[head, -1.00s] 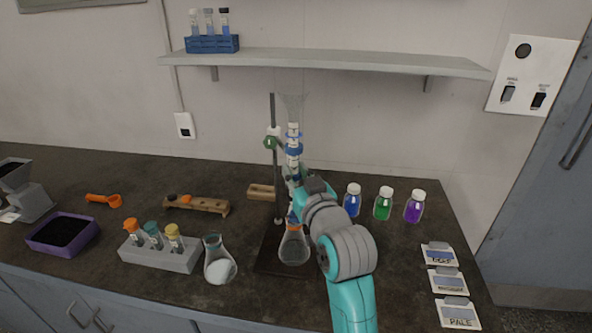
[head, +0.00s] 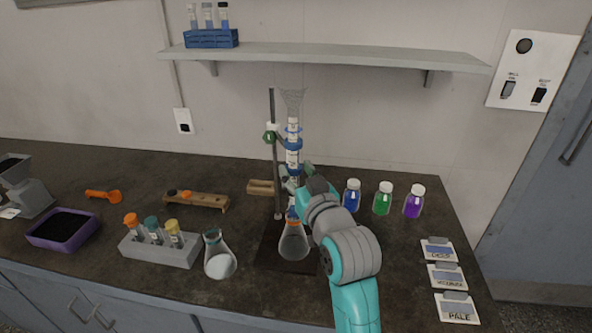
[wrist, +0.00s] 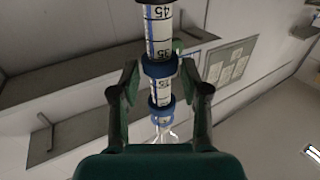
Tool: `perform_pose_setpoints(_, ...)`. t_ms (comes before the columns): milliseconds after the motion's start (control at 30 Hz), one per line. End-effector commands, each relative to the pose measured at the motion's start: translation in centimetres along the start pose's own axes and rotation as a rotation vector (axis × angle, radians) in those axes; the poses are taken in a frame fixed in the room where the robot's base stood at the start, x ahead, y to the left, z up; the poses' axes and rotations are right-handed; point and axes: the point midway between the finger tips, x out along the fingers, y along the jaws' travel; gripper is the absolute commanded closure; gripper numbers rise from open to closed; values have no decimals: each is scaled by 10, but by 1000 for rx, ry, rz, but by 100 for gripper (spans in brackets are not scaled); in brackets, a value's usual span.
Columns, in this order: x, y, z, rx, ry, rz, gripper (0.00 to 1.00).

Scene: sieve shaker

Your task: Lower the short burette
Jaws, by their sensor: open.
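The short burette (head: 292,157) is a clear tube with a white scale, dark numbers and blue rings, topped by a glass funnel (head: 292,100). It stands upright beside a stand rod (head: 275,160) with a green-knobbed clamp (head: 270,137). In the wrist view the burette (wrist: 158,38) runs between the dark green fingers of my gripper (wrist: 159,95). The fingers are apart, one on each side of the burette's blue rings, with gaps visible. A conical flask (head: 293,243) with an orange-and-blue neck stands below on the dark stand base (head: 270,262). My arm partly hides the burette's lower end.
Blue (head: 351,196), green (head: 383,199) and purple (head: 413,202) bottles stand right of my arm. A flask of white powder (head: 220,257) and a grey vial rack (head: 160,250) stand to the left. A shelf (head: 340,60) spans the wall above.

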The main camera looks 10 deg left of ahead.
Motion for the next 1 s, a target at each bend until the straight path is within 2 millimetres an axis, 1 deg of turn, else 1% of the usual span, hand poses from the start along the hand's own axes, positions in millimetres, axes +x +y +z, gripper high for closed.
perform_pose_setpoints(100, -13, 0, 0, 0, -1, 1, 54)
perform_pose_setpoints(400, -42, 0, 0, 0, -1, 1, 54)
perform_pose_setpoints(600, -48, 0, -2, 0, 1, 0, 54)
perform_pose_setpoints(667, -51, 0, -5, 0, 2, 0, 54)
perform_pose_setpoints(1000, -76, 0, -41, 0, 3, 0, 54)
